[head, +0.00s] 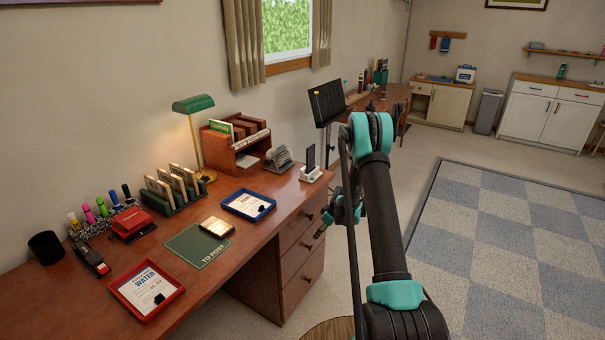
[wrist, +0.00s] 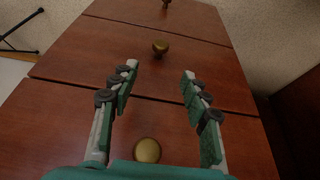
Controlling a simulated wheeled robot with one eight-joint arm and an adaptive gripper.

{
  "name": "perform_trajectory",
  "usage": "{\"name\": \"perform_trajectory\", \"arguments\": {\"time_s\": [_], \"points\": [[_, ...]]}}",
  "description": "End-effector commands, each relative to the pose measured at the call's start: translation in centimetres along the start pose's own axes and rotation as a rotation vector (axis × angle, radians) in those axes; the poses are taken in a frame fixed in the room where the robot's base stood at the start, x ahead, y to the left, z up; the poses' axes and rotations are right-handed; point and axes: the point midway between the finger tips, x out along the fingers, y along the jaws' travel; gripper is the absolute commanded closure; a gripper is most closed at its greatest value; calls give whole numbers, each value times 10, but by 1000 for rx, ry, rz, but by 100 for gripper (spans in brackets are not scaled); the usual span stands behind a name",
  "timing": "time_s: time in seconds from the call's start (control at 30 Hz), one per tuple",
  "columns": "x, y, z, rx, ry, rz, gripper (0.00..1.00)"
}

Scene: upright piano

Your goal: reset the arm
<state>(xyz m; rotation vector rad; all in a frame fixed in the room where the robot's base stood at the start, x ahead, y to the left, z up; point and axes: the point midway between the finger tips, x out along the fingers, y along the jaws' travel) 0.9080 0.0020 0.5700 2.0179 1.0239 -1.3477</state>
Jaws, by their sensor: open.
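My gripper (wrist: 160,80) is open and empty in the wrist view, its two green-padded fingers spread apart in front of the desk's brown drawer fronts (wrist: 90,50). One round brass knob (wrist: 147,150) shows low between the fingers, and another brass knob (wrist: 160,47) shows beyond the fingertips. In the head view my black and teal arm reaches forward at the centre right, and its far end hangs low beside the desk's drawers (head: 300,245). I cannot make out the fingers clearly there.
The wooden desk (head: 215,272) carries a red tray (head: 118,287), a blue tray (head: 268,213), a green mat (head: 183,240), a lamp (head: 193,104) and a black cup (head: 45,248). A music stand (head: 327,102) stands behind my arm. The checkered rug (head: 500,250) at right is clear.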

Motion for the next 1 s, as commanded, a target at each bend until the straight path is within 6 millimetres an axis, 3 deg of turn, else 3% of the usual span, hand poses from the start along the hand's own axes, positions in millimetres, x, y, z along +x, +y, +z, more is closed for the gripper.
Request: {"name": "perform_trajectory", "arguments": {"time_s": [0.17,0.47,0.7,1.0], "points": [[-34,-8,-6,45,-10,16,53],[-135,-46,-10,207,-36,70,53],[-207,-88,1,337,-50,119,53],[-278,-151,31,496,-56,183,53]]}}
